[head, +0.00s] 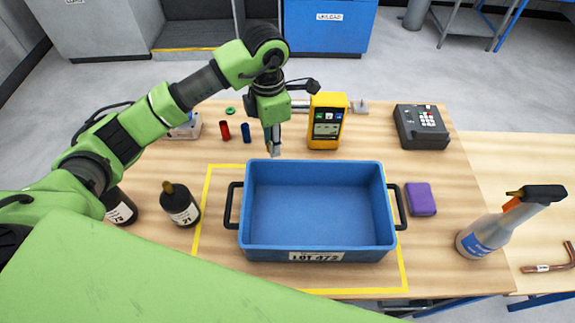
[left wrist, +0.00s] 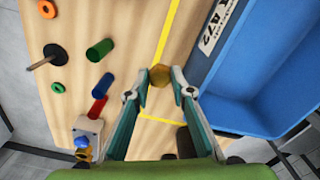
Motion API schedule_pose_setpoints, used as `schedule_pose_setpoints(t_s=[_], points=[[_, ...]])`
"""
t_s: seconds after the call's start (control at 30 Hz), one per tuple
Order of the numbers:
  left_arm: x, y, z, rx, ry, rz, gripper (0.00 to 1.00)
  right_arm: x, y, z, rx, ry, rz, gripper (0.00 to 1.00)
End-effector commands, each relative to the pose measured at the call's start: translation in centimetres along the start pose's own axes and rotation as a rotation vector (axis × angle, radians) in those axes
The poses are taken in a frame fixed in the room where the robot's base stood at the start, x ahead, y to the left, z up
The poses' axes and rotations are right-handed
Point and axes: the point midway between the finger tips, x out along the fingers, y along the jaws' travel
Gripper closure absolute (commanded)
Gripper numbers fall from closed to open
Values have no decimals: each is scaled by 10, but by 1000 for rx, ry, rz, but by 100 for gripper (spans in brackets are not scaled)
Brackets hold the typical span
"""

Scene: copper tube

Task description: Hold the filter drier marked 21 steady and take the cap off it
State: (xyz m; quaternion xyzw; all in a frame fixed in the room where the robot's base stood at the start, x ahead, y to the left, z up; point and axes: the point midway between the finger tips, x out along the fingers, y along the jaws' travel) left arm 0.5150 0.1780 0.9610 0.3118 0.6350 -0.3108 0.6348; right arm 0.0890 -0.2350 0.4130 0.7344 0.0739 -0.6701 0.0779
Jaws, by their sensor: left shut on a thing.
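The filter drier marked 21 (head: 181,207) is a dark bottle-shaped body with a white label. It stands upright on the table, left of the blue crate, with a brownish top piece (head: 168,187) on its neck. My left gripper (head: 273,152) is above the table near the crate's back edge, well away from the drier. In the left wrist view its fingertips (left wrist: 160,76) are closed on a small brass-coloured piece (left wrist: 159,75). I cannot tell whether that piece is a cap. My right gripper is not in view.
The blue crate (head: 317,166) fills the middle of the table and looks empty. A second dark bottle (head: 120,210) stands left of the drier. A yellow meter (head: 326,122), grey keypad device (head: 421,127), purple block (head: 420,199) and spray bottle (head: 490,238) stand around the crate.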

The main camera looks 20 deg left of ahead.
Motion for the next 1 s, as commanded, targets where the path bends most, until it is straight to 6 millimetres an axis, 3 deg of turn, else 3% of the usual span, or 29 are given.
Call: schedule_pose_setpoints(t_s=[0.13, 0.6, 0.97, 1.0], points=[[26, -1, -1, 1, 3, -4, 100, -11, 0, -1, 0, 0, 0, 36], [76, -1, 0, 4, 1, -2, 100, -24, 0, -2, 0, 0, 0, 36], [83, 0, 0, 6, -1, 0, 100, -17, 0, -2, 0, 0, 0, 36], [82, 0, 0, 6, -1, 0, 71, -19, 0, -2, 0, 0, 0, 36]])
